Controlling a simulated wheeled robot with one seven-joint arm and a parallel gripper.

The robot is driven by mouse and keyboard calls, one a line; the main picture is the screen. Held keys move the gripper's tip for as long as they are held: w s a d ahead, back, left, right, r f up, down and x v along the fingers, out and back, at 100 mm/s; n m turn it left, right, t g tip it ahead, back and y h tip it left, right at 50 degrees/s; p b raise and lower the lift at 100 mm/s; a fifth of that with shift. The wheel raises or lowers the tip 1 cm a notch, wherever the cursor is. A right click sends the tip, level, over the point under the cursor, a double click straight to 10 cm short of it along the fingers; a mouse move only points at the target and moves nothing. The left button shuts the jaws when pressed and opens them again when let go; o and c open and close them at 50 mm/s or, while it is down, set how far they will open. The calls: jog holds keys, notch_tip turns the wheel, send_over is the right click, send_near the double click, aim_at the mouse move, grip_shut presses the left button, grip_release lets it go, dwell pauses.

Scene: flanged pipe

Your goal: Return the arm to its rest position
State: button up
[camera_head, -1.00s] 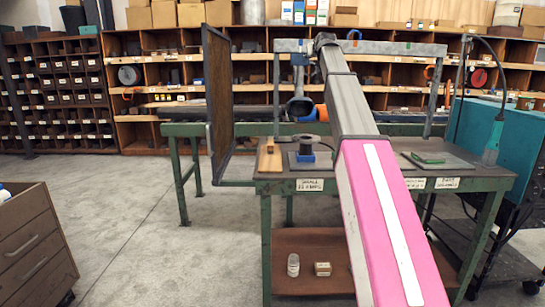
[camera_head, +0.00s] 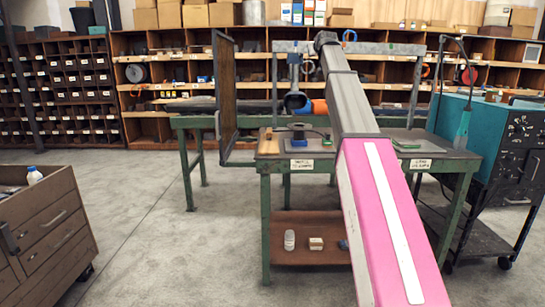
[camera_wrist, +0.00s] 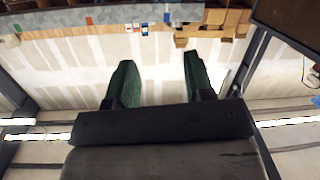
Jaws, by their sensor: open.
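My arm crosses the head view from the bottom right up to the middle, with its pink link nearest and its grey link reaching over the workbench. Its far end is bent at the top, and I cannot make out my gripper in that view. In the wrist view my gripper (camera_wrist: 159,68) has two green fingers standing well apart, with nothing between them. Behind the fingers the room appears upside down, with a pale panelled surface and boxes along the top. No task object is held.
A green-legged workbench (camera_head: 265,200) stands ahead, with an upright brown panel (camera_head: 226,95) on its left. A teal machine (camera_head: 490,135) stands on the right. A brown drawer cabinet (camera_head: 50,225) is at the lower left. Grey floor (camera_head: 170,240) between cabinet and bench is clear.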

jog(key=s+f+g, duration=0.3)
jog(key=s+f, duration=0.2)
jog(key=f, duration=1.1)
jog(key=s+f+m+g, duration=0.15)
jog(key=s+f, duration=0.35)
jog(key=f, duration=1.2)
jog(key=s+f+g, duration=0.3)
jog(key=s+f, duration=0.1)
jog(key=f, duration=1.2)
jog(key=s+f+g, duration=0.4)
jog(key=s+f, duration=1)
jog(key=s, duration=0.2)
jog(key=s+f+m+g+h, duration=0.1)
jog(key=s+f+g, duration=0.3)
jog(key=s+f, duration=1)
jog(key=s, duration=0.3)
jog(key=shift+a+f, duration=0.25)
jog(key=shift+a, duration=0.05)
jog(key=shift+s+g, duration=0.1)
jog(key=shift+g, duration=0.15)
jog(key=shift+c, duration=0.3)
